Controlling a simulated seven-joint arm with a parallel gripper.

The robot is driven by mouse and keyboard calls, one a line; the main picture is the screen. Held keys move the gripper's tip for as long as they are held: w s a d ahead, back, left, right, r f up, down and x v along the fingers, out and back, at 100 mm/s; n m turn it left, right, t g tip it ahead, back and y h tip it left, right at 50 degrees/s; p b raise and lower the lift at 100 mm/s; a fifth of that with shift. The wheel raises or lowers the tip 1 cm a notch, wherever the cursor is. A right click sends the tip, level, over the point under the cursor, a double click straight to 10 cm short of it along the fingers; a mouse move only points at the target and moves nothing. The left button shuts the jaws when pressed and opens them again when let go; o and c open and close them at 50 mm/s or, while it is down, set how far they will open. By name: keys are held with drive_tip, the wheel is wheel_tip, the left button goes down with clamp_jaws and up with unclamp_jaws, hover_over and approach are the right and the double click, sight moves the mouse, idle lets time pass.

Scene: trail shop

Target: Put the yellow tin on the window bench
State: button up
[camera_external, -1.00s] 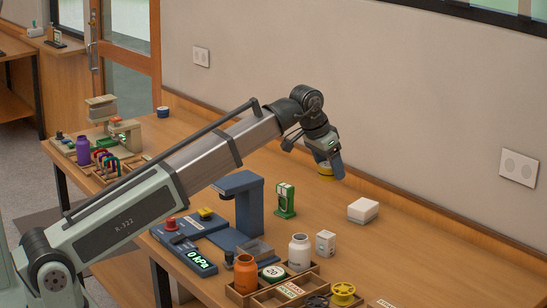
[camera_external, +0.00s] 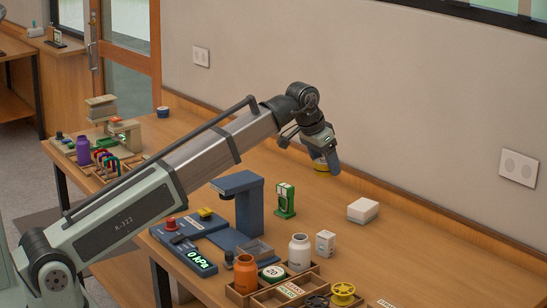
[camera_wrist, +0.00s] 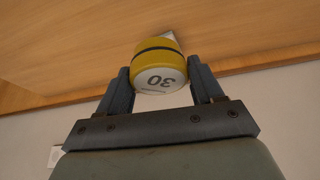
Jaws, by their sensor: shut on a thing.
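My gripper (camera_wrist: 160,92) is shut on the yellow tin (camera_wrist: 158,52). The tin has a dark band and a pale end marked "30", which shows upside down in the wrist view. In the external view my gripper (camera_external: 322,165) holds the tin (camera_external: 321,164) above the back part of the long wooden bench (camera_external: 420,240), near the wall. The gripper's fingers partly cover the tin there. I cannot tell which surface is the window bench; another wooden bench (camera_external: 68,50) stands at the far left, by the glazed door.
A white box (camera_external: 363,210), a green device (camera_external: 285,200) and a blue stand (camera_external: 240,200) are on the long bench. A divided wooden tray (camera_external: 265,298) with jars is at the front.

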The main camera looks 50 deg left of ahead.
drive_tip(key=s+d+f, duration=0.1)
drive_tip(key=d, duration=0.3)
drive_tip(key=s+d+f+m, duration=0.1)
drive_tip(key=s+d, duration=0.1)
drive_tip(key=d, duration=0.3)
drive_tip(key=s+d+f+m, duration=0.1)
drive_tip(key=s+d, duration=0.1)
drive_tip(key=d, duration=0.3)
drive_tip(key=shift+s+d+f+h, duration=0.2)
drive_tip(key=shift+s+f+h, duration=0.05)
drive_tip(key=shift+f+h, duration=0.15)
drive_tip(key=m, duration=0.1)
hover_over(342, 277)
drive_tip(key=w, duration=0.1)
wheel_tip(342, 277, down, 2)
drive_tip(key=f, duration=0.1)
drive_tip(key=shift+s+f+n, duration=0.6)
drive_tip(key=shift+s+n, duration=0.3)
drive_tip(key=shift+s, duration=0.25)
drive_tip(key=shift+a+f, duration=0.15)
drive_tip(key=shift+f, duration=4.8)
drive_tip(key=shift+f, duration=0.1)
drive_tip(key=o, duration=1.1)
